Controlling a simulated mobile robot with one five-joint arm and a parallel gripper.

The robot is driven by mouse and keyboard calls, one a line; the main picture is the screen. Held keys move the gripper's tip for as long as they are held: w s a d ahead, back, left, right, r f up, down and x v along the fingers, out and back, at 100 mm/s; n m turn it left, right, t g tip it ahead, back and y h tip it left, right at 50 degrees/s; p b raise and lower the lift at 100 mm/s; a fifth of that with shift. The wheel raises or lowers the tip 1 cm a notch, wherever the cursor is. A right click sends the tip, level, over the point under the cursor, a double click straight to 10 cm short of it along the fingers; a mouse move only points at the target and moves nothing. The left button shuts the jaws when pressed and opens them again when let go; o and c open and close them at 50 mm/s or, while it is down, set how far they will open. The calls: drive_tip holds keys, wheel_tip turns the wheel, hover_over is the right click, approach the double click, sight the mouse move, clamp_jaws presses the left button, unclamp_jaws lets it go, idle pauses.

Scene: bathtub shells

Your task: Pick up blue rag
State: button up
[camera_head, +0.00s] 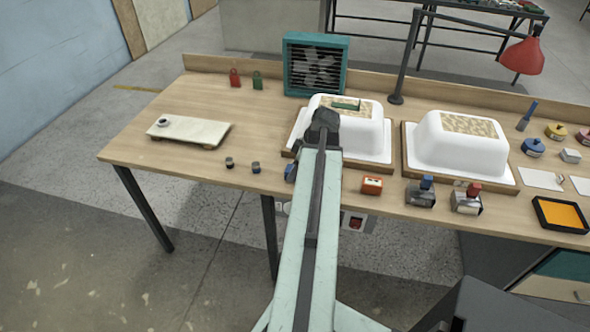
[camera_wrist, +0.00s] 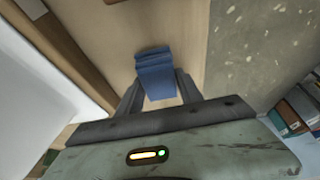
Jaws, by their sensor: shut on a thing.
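The blue rag (camera_wrist: 154,72) is a folded blue bundle between the two dark fingers of my gripper (camera_wrist: 158,88) in the wrist view. The fingers are shut on it, one on each side. In the head view a bit of blue (camera_head: 291,171), likely the same rag, shows just left of my arm near the table's front edge. My arm covers the fingers there. I cannot tell whether the rag touches the tabletop.
A white tub shell (camera_head: 366,135) on a wooden board stands behind my arm, with a second shell (camera_head: 462,149) to its right. A red box (camera_head: 372,185) lies right of my arm. Two small dark pieces (camera_head: 256,167) sit to the left. The table's front-left is mostly clear.

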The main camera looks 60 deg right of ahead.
wheel_tip(320, 180, up, 10)
drive_tip(key=p, duration=0.9)
drive_tip(key=shift+f, duration=0.25)
drive_tip(key=o, duration=0.6)
drive_tip(key=c, duration=0.4)
drive_tip(key=shift+s, duration=0.1)
